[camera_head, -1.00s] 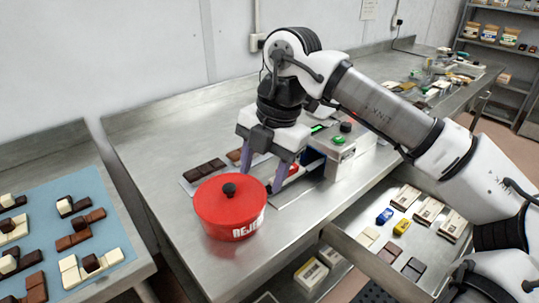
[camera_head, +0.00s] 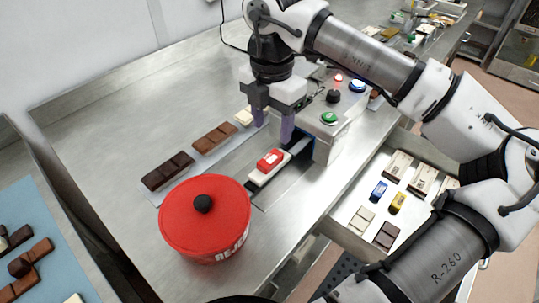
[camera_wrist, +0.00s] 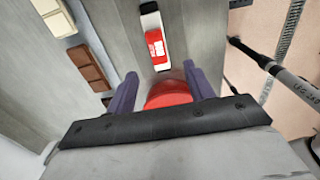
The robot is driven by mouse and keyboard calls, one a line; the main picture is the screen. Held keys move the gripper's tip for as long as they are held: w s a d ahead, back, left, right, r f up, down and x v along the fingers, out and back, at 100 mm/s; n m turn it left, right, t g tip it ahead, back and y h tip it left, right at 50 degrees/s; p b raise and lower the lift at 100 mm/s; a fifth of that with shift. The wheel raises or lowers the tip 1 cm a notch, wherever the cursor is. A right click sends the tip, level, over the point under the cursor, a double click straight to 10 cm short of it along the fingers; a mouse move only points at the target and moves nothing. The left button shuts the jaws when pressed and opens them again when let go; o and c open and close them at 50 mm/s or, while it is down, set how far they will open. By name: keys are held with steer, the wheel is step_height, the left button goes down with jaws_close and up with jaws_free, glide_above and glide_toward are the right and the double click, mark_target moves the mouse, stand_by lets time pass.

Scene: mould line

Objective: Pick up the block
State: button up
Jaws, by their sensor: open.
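A small red block (camera_head: 269,159) with white marks lies on a white strip on the steel bench, in front of the button box. In the wrist view the red block (camera_wrist: 155,46) and its white strip are ahead of the fingers. My gripper (camera_head: 273,124) is open and above the bench, apart from the block; nothing is held. In the wrist view my gripper's fingers (camera_wrist: 160,86) stand apart, with a rounded red surface showing between them, probably part of the red pot. The strip's far end is close to the box.
A lidded red pot (camera_head: 205,225) stands just nearer than the block. Brown chocolate bars (camera_head: 167,171) lie to its left. The button box (camera_head: 333,125) stands to the right. An open drawer (camera_head: 345,222) holds small blocks and bars.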

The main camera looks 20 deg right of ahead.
mark_target(271, 157)
steer(key=f+p, duration=0.1)
steer(key=f, duration=0.5)
steer(key=f+p, duration=0.1)
steer(key=f, duration=0.2)
steer(key=shift+w+p, duration=0.3)
steer(key=c, duration=1.1)
steer(key=shift+c, duration=0.2)
steer(key=shift+r, duration=0.1)
step_height(271, 157, up, 20)
steer(key=b, duration=0.3)
steer(key=shift+f+b, duration=0.2)
steer(key=shift+b, duration=0.1)
